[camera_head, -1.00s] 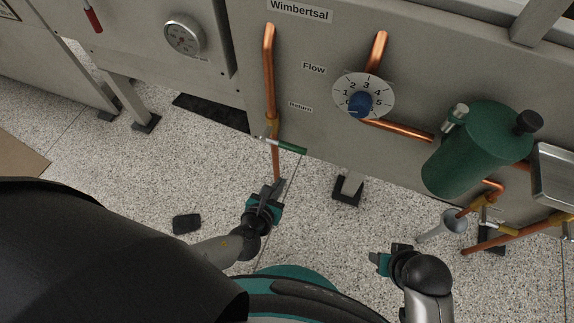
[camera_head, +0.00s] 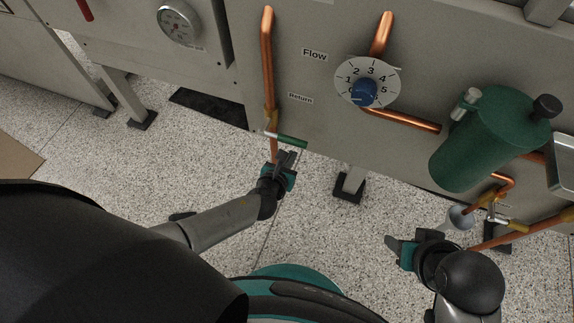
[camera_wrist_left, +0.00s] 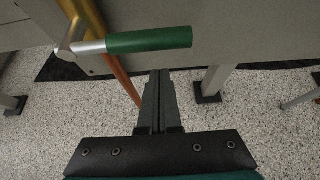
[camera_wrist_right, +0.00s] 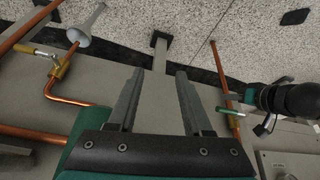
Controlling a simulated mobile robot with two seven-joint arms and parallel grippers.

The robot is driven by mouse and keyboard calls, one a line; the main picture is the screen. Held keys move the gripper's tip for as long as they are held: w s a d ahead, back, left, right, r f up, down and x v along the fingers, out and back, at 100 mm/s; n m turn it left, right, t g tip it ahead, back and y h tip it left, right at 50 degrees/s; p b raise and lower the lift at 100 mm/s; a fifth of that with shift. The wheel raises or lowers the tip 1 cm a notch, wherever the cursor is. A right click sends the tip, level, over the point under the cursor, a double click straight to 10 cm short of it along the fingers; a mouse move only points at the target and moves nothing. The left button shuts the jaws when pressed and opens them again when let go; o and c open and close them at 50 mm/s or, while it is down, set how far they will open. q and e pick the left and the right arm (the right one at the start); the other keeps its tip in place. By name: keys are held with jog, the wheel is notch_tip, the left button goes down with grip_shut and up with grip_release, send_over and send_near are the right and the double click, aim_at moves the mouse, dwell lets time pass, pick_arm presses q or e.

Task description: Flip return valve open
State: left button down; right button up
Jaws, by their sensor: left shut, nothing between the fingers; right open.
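The return valve is a green lever handle (camera_head: 291,141) on a brass body (camera_head: 270,121) on the left copper pipe, below the "Return" label (camera_head: 300,98). The handle points to the right, across the pipe. My left gripper (camera_head: 286,158) is shut and empty, just below the handle. In the left wrist view the green handle (camera_wrist_left: 150,40) lies beyond the shut fingertips (camera_wrist_left: 160,73), and a gap seems to show between them. My right gripper (camera_head: 390,242) is open and empty at the lower right, well away from the valve. Its spread fingers (camera_wrist_right: 160,73) show in the right wrist view.
A blue knob (camera_head: 364,92) on a numbered dial sits right of the "Flow" label. A green cylinder (camera_head: 490,138) and another brass valve with copper pipes (camera_head: 497,213) stand at the right. A panel leg (camera_head: 350,185) stands on the speckled floor.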

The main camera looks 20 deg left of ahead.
pick_arm(q)
jog(key=shift+w+r+p, duration=0.2)
jog(key=shift+r+p, duration=0.15)
jog(key=shift+r, duration=0.9)
pick_arm(e)
jog(key=shift+f+g, duration=0.3)
jog(key=shift+f, duration=0.95)
jog(key=shift+s, duration=0.1)
